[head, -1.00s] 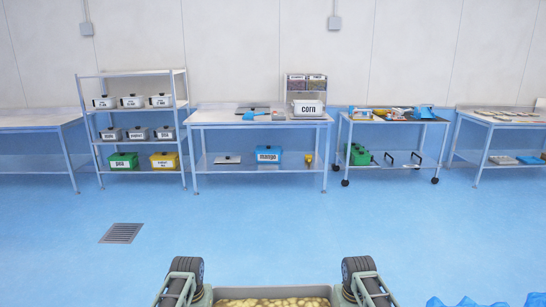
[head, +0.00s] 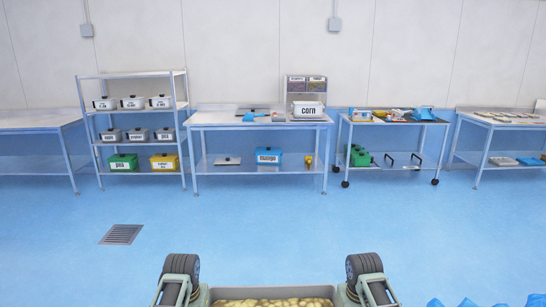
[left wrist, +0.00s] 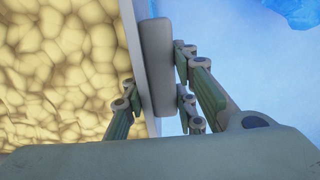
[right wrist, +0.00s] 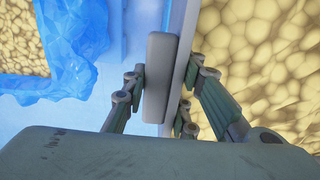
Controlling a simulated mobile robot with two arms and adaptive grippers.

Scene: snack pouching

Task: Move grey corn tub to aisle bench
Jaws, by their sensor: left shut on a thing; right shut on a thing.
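A grey tub (head: 275,291) full of pale yellow lumpy contents shows at the bottom edge of the head view, between my two grippers. No label shows on its visible part. My left gripper (left wrist: 157,82) is shut on one side of its rim, with a grey handle bar between the fingers. My right gripper (right wrist: 163,85) is shut on the opposite side in the same way. The tub's lower part is hidden. A white tub marked corn (head: 308,109) stands on the right end of the middle bench (head: 225,118).
A shelf rack (head: 131,75) with several labelled tubs stands left of the middle bench. A wheeled cart (head: 395,122) with loose items stands to its right. Open blue floor with a drain grate (head: 121,234) lies ahead. Blue crumpled material (head: 467,302) lies at the lower right.

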